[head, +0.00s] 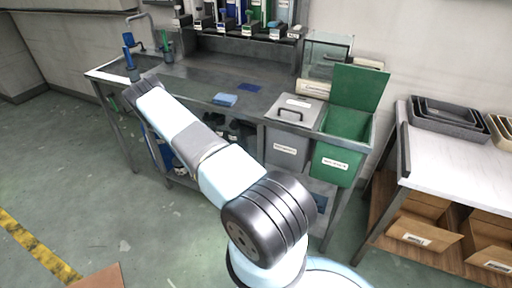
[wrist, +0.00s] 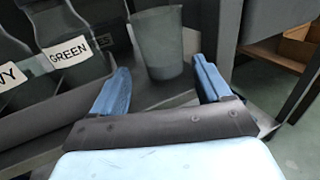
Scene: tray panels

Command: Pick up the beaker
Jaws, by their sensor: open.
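The beaker (wrist: 160,42) is a translucent grey cup, wider at the rim. It stands upright on a dark grey surface in the wrist view. My gripper (wrist: 161,66) is open, with one blue finger to the left of the beaker and one to the right. The beaker's lower part lies between and just beyond the fingertips, with gaps on both sides. Nothing is held. In the head view I cannot make out the beaker or my gripper's fingers.
A dark upright post (wrist: 228,35) is close on the right.

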